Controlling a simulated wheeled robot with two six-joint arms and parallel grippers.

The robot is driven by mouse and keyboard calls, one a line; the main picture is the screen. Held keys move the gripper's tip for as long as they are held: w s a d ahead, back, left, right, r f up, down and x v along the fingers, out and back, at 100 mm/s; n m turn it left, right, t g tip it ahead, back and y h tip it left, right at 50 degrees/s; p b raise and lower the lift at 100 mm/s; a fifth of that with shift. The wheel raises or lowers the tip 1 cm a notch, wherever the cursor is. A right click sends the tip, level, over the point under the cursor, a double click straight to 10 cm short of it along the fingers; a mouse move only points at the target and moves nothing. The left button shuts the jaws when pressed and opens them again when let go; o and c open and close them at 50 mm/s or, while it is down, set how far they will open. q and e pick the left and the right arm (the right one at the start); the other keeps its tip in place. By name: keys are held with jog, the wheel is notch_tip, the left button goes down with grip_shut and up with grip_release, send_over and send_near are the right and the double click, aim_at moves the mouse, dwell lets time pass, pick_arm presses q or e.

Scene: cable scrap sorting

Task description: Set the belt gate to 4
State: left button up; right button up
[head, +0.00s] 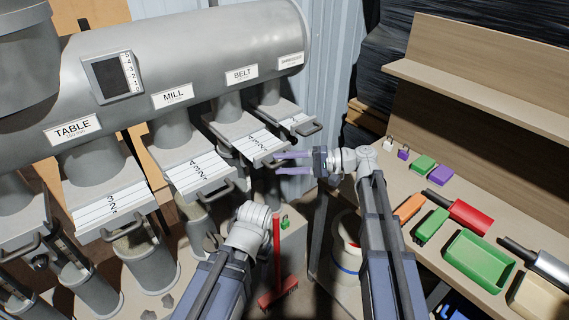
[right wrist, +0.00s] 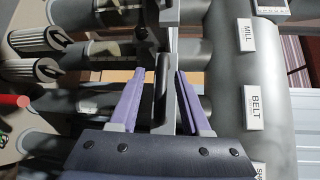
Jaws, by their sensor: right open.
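The belt gate (head: 243,136) is a grey slide plate with white numbered strips under the BELT label (head: 241,74). It sticks out from its chute, with a dark handle (head: 272,160) at its front. I cannot read its exact setting. My right gripper (head: 279,163) is at this handle, with its purple fingers open. In the right wrist view the dark handle (right wrist: 162,95) stands between the two open fingers (right wrist: 160,75), with a gap visible at the left. My left arm shows at the bottom, but its gripper is out of sight.
The mill gate (head: 191,170) and table gate (head: 108,205) stick out to the left; another gate (head: 285,118) is to the right. A red broom (head: 277,295) stands below.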

jog(key=s+d+r+p, duration=0.1)
jog(key=d, duration=0.6)
jog(key=shift+d, duration=0.35)
jog(key=shift+s, duration=0.1)
jog(key=s+a+f+n+g+h+p, duration=0.25)
jog(key=s+a+f+h, duration=0.45)
jog(key=s+a+f, duration=0.35)
jog(key=s+d+f+n+h, duration=0.2)
jog(key=s+h, duration=0.3)
jog(key=s+d+f+n+h+p, duration=0.1)
jog(key=s+d+f+n+h, duration=0.1)
jog(key=s+h, duration=0.3)
jog(key=shift+d+f+h, duration=0.3)
jog(key=shift+d+f, duration=0.05)
jog(key=shift+d, duration=0.1)
jog(key=shift+n, duration=0.25)
